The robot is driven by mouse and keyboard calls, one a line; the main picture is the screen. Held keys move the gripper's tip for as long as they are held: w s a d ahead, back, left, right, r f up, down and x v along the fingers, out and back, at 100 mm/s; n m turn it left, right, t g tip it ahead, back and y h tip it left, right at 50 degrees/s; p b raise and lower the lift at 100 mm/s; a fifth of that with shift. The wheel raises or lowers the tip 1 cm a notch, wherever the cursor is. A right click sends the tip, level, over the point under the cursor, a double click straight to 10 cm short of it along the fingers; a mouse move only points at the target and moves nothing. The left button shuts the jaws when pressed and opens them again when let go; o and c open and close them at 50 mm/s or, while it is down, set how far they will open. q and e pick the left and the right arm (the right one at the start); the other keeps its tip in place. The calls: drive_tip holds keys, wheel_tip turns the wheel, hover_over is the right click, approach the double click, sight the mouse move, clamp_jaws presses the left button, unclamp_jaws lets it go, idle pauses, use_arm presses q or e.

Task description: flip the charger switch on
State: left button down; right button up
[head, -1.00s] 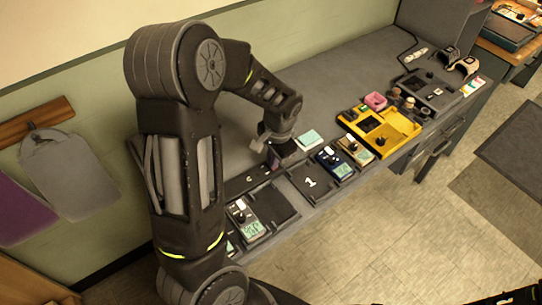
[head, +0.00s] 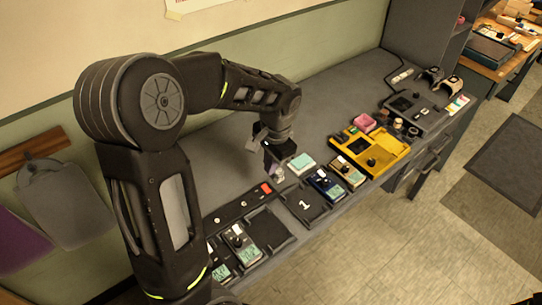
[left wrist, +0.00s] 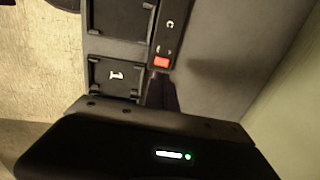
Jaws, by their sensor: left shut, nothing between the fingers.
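The charger is a long black strip (head: 226,211) with bays along the bench's front edge. Its red switch (head: 266,188) shows at the strip's right end in the head view, and the red switch (left wrist: 162,62) is also near the middle top of the left wrist view. I cannot tell which way it is tipped. My left gripper (head: 279,176) is shut and empty, just right of the switch in the head view and seemingly apart from it. In the wrist view its dark body (left wrist: 160,140) fills the bottom.
A bay marked 1 (head: 304,205) is empty. Handheld meters stand beside it: a blue one (head: 326,186) and a tan one (head: 347,172). A yellow tray (head: 384,158) is further right. The bench behind is mostly clear.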

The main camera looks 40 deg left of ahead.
sight(263, 185)
use_arm(q)
drive_tip(key=shift+s+d+r, duration=0.1)
drive_tip(key=shift+d+r, duration=0.05)
drive_tip(key=shift+r, duration=0.95)
drive_tip(key=shift+d+r, duration=0.15)
drive_tip(key=shift+r, duration=0.9)
drive_tip(key=b, duration=0.2)
drive_tip(key=a+b, duration=0.1)
drive_tip(key=b, duration=0.2)
drive_tip(key=shift+w+a+r, duration=0.2)
drive_tip(key=shift+w+a, duration=0.05)
drive_tip(key=shift+f, duration=0.1)
drive_tip(key=f, duration=0.4)
drive_tip(key=a+f+p, duration=0.1)
drive_tip(key=f, duration=0.4)
drive_tip(key=a+f, duration=0.1)
drive_tip(key=f, duration=0.3)
drive_tip(key=shift+w+f, duration=0.3)
drive_tip(key=shift+f, duration=0.1)
drive_tip(key=shift+p, duration=0.3)
